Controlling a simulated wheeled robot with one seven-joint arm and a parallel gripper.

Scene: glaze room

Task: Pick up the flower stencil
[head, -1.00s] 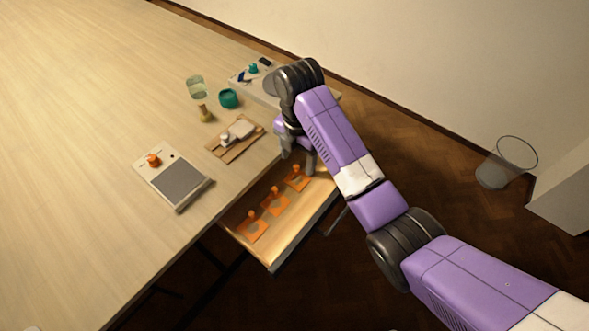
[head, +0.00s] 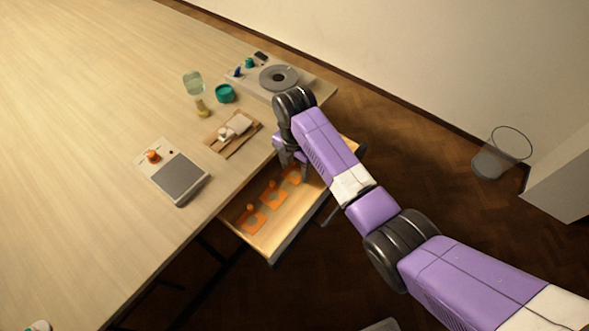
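Three orange stencil plates with knobs lie in a row in the open drawer (head: 280,245): a near one (head: 249,220), a middle one (head: 273,193) and a far one (head: 294,176). Their cut-out shapes are too small to tell, so I cannot say which is the flower stencil. My gripper (head: 293,160) points down over the far end of the drawer, by the far stencil. Its two fingers look apart, with nothing seen between them. The gripper and wrist hide part of the far stencil.
A wire bin (head: 487,165) stands on the floor.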

